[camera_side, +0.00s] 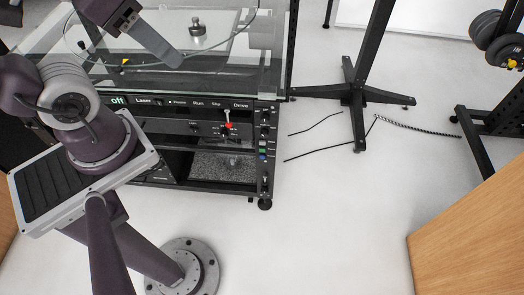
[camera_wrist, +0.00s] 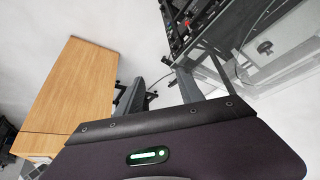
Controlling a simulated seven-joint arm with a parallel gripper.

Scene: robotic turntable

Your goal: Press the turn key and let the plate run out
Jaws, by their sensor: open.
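The turntable unit is a black cabinet (camera_side: 190,127) with a labelled front panel and a glass-walled box (camera_side: 250,60) on top. The panel display (camera_side: 118,100) reads "off", and its labels include Laser, Run and Drive. A red-based lever (camera_side: 228,124) stands out under Drive; I cannot tell which control is the turn key. A metal piece (camera_side: 197,32) stands inside the glass box; the plate itself is not clear. My gripper (camera_wrist: 160,78) is open and empty, its two fingers apart. In the side view it is over the left part of the box, clear of the panel controls.
A black stand with splayed feet (camera_side: 352,92) is right of the cabinet, with loose cables (camera_side: 320,146) on the floor. A wooden table (camera_side: 475,235) is at the lower right. Weight plates (camera_side: 497,35) hang on a rack at the upper right. Pale floor lies open between.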

